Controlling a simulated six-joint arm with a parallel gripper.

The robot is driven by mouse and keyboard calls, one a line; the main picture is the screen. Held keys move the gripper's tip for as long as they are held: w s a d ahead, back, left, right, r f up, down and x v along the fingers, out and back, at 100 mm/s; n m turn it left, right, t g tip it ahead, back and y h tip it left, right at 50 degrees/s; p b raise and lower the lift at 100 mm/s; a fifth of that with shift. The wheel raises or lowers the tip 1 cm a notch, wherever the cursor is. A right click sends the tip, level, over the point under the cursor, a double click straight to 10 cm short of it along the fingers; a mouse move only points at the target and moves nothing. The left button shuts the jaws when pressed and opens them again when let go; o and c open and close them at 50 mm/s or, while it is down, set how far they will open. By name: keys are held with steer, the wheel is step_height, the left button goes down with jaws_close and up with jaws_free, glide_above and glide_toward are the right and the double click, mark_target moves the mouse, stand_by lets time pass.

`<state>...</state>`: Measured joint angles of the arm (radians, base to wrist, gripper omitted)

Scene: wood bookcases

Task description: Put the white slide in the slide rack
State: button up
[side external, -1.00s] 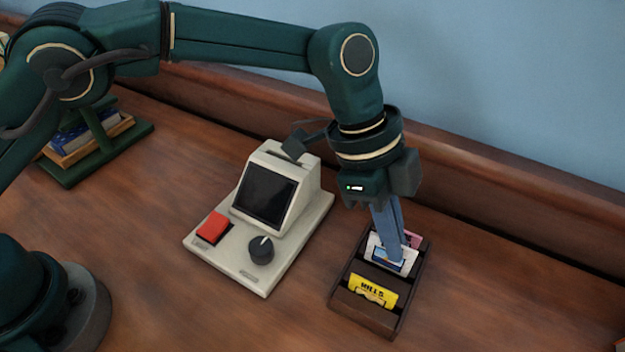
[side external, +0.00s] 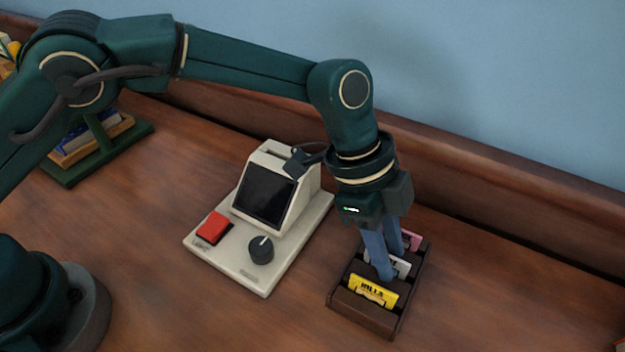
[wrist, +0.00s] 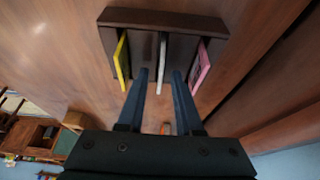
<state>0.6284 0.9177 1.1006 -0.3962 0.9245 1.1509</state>
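The dark wooden slide rack (side external: 362,315) stands on the desk, right of the viewer. The white slide (side external: 402,267) stands in the rack's middle slot, between a yellow slide (side external: 372,291) and a pink slide (side external: 413,239). In the wrist view the white slide (wrist: 161,62) is seen edge-on and upright, between my two spread fingers with a gap on each side. My gripper (side external: 391,266) is open over the rack, its fingertips low around the white slide. The fingers hide part of this slide in the side view.
A cream slide viewer (side external: 300,215) with a dark screen, red button (side external: 214,227) and black knob (side external: 261,249) stands left of the rack. A green stand with books (side external: 95,145) is at the far left. The desk's raised back ledge runs behind. Desk in front is clear.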

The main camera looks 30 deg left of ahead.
steer(key=a+r+n+t, duration=0.2)
steer(key=a+r+n, duration=0.3)
steer(key=a+r, duration=0.85)
steer(key=s+a+f+n+t+y, duration=0.2)
steer(key=s+a+n+t+y, duration=0.1)
steer(key=s+a+n, duration=1)
steer(key=a+y, duration=0.1)
steer(key=a, duration=0.2)
steer(key=shift+a+f+t, duration=0.15)
steer(key=shift+f+t, duration=0.15)
